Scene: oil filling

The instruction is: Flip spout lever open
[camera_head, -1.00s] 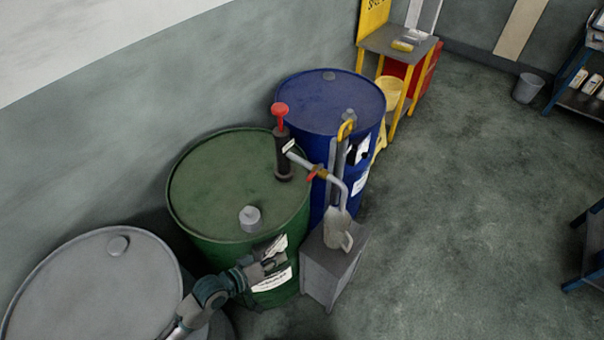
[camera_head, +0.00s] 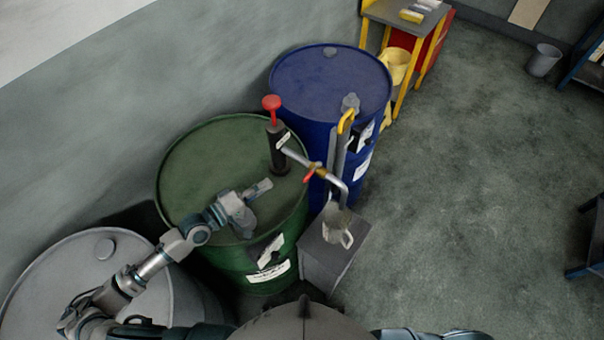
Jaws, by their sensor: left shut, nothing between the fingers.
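The spout lever (camera_head: 309,176) is a small red handle on the grey spout pipe (camera_head: 318,173), beside a brass-coloured fitting. The pipe runs from a black hand pump (camera_head: 278,150) with a red knob, on the green drum (camera_head: 200,165). Its outlet points down toward a grey jug (camera_head: 337,222) on a grey box. My left gripper (camera_head: 262,187) is shut and empty over the green drum's lid, left of the lever and apart from it. It hides the drum's grey cap. My right gripper is not in view.
A blue drum (camera_head: 330,85) stands behind the spout, with a yellow-handled tool (camera_head: 346,124) in front of it. A grey drum (camera_head: 60,270) is at the lower left. The grey box (camera_head: 325,260) supports the jug. Open floor lies to the right.

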